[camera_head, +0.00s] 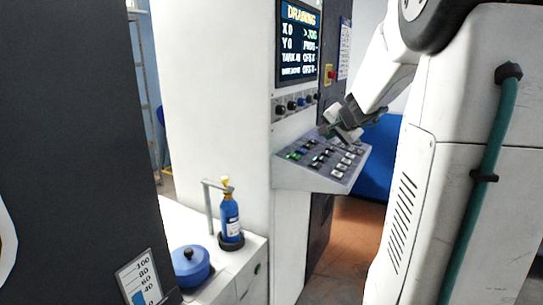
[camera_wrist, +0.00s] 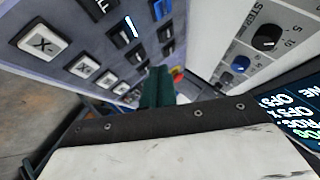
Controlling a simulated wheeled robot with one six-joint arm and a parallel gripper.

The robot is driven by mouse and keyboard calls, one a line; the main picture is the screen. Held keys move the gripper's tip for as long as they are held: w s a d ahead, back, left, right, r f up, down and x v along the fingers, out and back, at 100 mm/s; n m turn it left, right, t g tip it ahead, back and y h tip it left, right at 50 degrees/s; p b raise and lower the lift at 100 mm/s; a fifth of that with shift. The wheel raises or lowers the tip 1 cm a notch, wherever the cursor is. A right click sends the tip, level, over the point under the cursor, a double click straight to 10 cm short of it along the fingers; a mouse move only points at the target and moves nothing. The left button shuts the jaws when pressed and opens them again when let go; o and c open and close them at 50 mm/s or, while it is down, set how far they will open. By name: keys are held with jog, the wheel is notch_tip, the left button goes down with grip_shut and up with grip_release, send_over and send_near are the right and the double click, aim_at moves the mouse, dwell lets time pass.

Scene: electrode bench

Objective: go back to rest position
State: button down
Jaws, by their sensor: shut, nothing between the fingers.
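My gripper (camera_head: 328,131) is at the machine's sloped key panel (camera_head: 285,178), over its upper edge and close to the keys. In the wrist view my gripper (camera_wrist: 157,85) shows as dark green fingers held together, with nothing between them. The panel's square keys (camera_wrist: 45,42), one marked X-, lie to the left of the fingers in that view. Whether the fingertips touch a key cannot be told. My arm reaches in from the upper right of the head view.
A screen (camera_head: 299,42) reading DRAINING is above a row of knobs (camera_head: 293,105). A blue bottle (camera_head: 230,218) and a blue lidded pot (camera_head: 190,265) stand on a white bench (camera_head: 254,250) at lower left. Brown floor (camera_head: 340,235) shows below the panel.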

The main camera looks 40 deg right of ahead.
jog(key=a+f+y, duration=0.1)
jog(key=s+a+f+n+y, duration=0.1)
jog(key=a, duration=0.1)
jog(key=a+f+g, duration=0.1)
jog(key=a, duration=0.1)
jog(key=shift+s+a+f+n+y, duration=0.15)
jog(key=shift+s+f+n+y, duration=0.15)
jog(key=shift+s+f+y, duration=0.1)
jog(key=s+a+f+n+g+y, duration=0.1)
jog(key=s+a+n+g+y, duration=0.2)
jog(key=a, duration=0.6)
jog(key=s+a+f+n+g, duration=0.1)
jog(key=s+a+f+n, duration=0.2)
jog(key=a, duration=0.6)
jog(key=s+a+n+g+h, duration=0.1)
jog(key=s+a+n+g, duration=0.2)
jog(key=s+a+n, duration=0.5)
jog(key=shift+s+a+r+n, duration=0.35)
jog(key=shift+s+a, duration=3.05)
jog(key=shift+s, duration=1.15)
jog(key=shift+d+g, duration=0.1)
jog(key=shift+g, duration=0.2)
